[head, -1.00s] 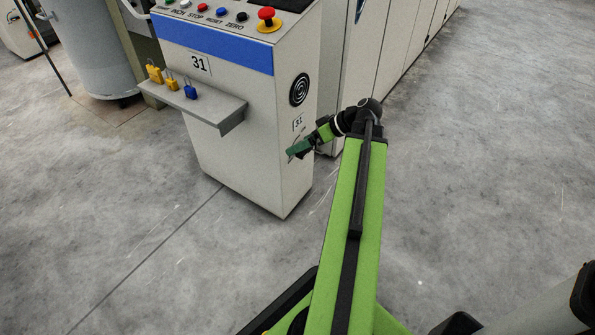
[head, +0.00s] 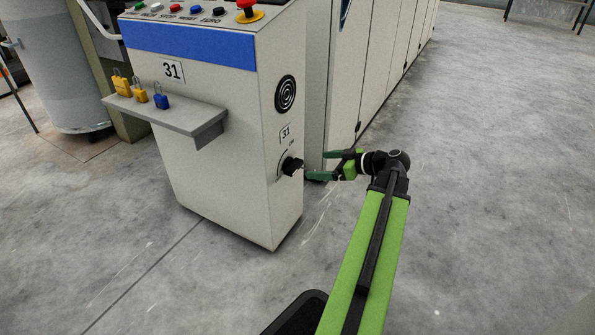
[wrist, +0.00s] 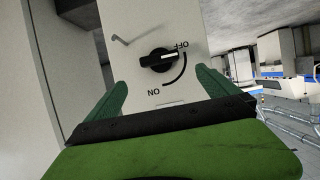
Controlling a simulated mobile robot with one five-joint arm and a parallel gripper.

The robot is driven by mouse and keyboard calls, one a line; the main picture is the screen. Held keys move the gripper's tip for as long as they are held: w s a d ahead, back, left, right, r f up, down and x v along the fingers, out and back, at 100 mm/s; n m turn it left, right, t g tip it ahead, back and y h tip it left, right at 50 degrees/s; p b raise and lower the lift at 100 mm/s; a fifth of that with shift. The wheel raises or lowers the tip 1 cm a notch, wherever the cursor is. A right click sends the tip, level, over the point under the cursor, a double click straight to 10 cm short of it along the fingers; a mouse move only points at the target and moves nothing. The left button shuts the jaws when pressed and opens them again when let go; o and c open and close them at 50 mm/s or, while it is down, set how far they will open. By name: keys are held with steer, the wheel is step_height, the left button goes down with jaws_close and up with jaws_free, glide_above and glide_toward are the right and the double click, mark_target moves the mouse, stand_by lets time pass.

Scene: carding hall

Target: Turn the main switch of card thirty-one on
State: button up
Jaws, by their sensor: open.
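The main switch (head: 291,166) is a black rotary knob on the narrow side face of the cabinet marked 31 (head: 226,160), below a small 31 label. In the wrist view the knob (wrist: 158,60) has a white mark that points toward the upside-down OFF lettering. ON is at the other end of a black arc. My gripper (head: 316,165) is open and empty, just right of the knob and apart from it. In the wrist view its green fingers (wrist: 162,81) lie either side of the knob's line, short of it.
A grey shelf (head: 170,115) with yellow and blue padlocks (head: 161,101) juts from the cabinet front. A red emergency button (head: 246,8) is on top. Pale machine panels (head: 375,70) stand behind the gripper. The floor to the right is clear.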

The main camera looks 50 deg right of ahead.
mark_target(296, 165)
steer(key=b+x, duration=0.3)
steer(key=x, duration=0.7)
steer(key=shift+c, duration=0.5)
steer(key=shift+s, duration=0.1)
steer(key=c, duration=1.2)
steer(key=shift+d+m+y, duration=0.2)
steer(key=shift+m+y, duration=0.1)
steer(key=shift+m, duration=0.2)
steer(key=shift+c, duration=0.3)
steer(key=shift+a, duration=0.1)
steer(key=o, duration=1.4)
steer(key=shift+c, duration=0.2)
steer(key=shift+r, duration=0.1)
